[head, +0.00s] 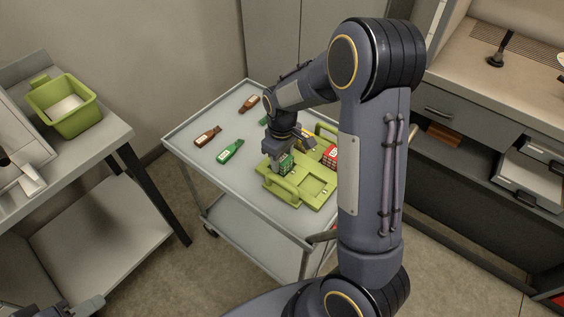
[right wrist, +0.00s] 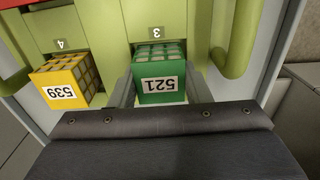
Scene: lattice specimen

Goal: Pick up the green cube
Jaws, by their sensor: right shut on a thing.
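The green cube (right wrist: 160,76) has a lattice top and a white label reading 521. My right gripper (right wrist: 160,92) is shut on it, with one finger at each side. In the head view the right gripper (head: 280,158) points down over the light green tray (head: 303,203), with the green cube (head: 287,166) between its fingers. The cube is by the tray spot marked 3; I cannot tell whether it touches the tray. Part of my left arm shows at the bottom left of the head view, where the left gripper's jaws are unclear.
A yellow cube (right wrist: 66,82) labelled 539 sits by spot 4, close beside the green one. A red cube (head: 331,156) is also on the tray. Green and brown bottles (head: 230,151) lie on the grey cart (head: 222,180). A green bin (head: 66,118) stands on the left table.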

